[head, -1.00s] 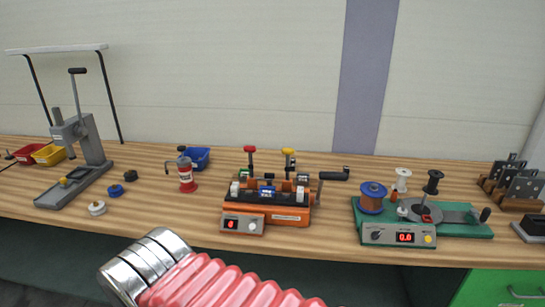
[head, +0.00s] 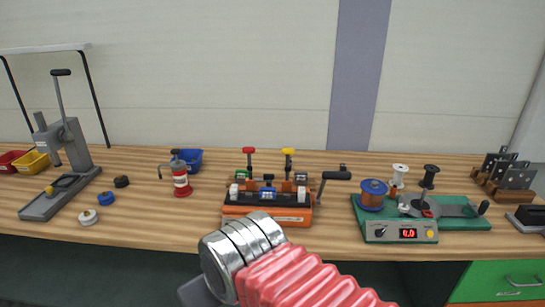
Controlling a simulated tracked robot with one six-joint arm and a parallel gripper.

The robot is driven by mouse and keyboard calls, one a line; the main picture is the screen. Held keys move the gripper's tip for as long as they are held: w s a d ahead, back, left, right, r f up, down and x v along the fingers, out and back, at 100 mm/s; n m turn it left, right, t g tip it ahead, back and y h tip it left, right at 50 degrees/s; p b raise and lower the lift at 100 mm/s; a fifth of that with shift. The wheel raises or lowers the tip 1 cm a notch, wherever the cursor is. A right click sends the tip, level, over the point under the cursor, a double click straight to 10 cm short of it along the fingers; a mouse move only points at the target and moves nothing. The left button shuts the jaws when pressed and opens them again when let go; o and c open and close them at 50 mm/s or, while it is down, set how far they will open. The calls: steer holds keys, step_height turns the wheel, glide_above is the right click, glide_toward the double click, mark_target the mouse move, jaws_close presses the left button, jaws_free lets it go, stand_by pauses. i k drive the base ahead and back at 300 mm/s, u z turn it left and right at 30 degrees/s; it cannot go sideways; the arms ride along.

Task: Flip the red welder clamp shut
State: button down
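The orange welder (head: 267,208) stands on the wooden bench near the middle of the head view. Its red clamp lever (head: 249,154) stands upright at the left, with a red knob on top. A yellow-knobbed lever (head: 288,156) stands upright beside it at the right. My arm, with silver rings and a red ribbed sleeve, reaches in from the bottom and overlaps the welder's lower front edge. My gripper's fingers are not visible in this view.
A black-handled crank (head: 336,176) sticks out at the welder's right. A green winding machine (head: 420,218) stands further right. A grey lever press (head: 66,165) is at far left. Bench between can and welder is clear.

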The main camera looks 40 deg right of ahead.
mark_target(248, 150)
steer(key=z, duration=0.9)
steer(key=k, duration=1.35)
steer(key=u, duration=0.1)
steer(key=i, duration=0.45)
steer(key=u, duration=0.6)
steer(key=i, duration=1.55)
steer(key=z, duration=0.05)
